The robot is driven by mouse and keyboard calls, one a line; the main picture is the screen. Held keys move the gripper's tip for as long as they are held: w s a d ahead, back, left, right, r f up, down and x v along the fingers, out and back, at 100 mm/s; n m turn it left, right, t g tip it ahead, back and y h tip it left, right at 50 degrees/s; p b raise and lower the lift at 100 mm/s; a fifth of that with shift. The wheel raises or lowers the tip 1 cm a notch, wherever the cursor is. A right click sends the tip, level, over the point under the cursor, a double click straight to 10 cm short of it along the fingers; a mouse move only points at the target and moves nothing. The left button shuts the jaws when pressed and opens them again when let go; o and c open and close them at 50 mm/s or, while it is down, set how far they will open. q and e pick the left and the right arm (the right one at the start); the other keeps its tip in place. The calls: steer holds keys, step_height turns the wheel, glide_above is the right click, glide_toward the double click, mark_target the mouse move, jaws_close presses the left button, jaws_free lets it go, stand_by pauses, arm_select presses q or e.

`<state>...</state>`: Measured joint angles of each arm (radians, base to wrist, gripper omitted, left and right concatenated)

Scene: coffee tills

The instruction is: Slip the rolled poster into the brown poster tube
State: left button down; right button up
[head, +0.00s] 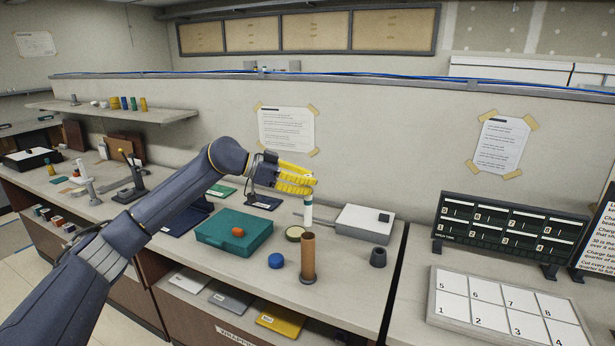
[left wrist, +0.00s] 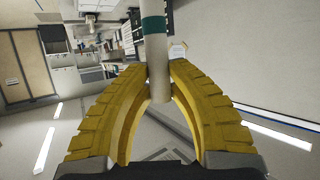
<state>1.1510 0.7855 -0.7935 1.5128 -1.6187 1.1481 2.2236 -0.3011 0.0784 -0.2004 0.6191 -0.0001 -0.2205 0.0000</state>
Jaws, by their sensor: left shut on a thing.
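My left gripper (head: 313,182) has yellow fingers and is shut on the rolled poster (head: 308,210), a white roll with a green band. The poster hangs upright below the fingertips, and its lower end is just above or behind the mouth of the brown poster tube (head: 308,257). I cannot tell whether the two touch. The tube stands upright and open on the counter. In the left wrist view the poster (left wrist: 155,55) sits between the yellow fingertips (left wrist: 158,80), its green band beyond them. The tube cannot be made out there. My right gripper is not in view.
A blue cap (head: 276,261) and a round tin (head: 295,233) lie left of the tube. A teal case (head: 234,232) stands farther left. The counter in front of the tube is mostly clear.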

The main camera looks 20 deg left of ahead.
arm_select(q)
steer(key=shift+f, duration=3.45)
steer(key=c, duration=1.2)
jaws_free()
steer(key=shift+c, duration=0.2)
steer(key=shift+a, duration=0.1)
steer(key=v, duration=1.1)
steer(key=shift+s+a+r, duration=0.2)
steer(key=shift+a, duration=0.1)
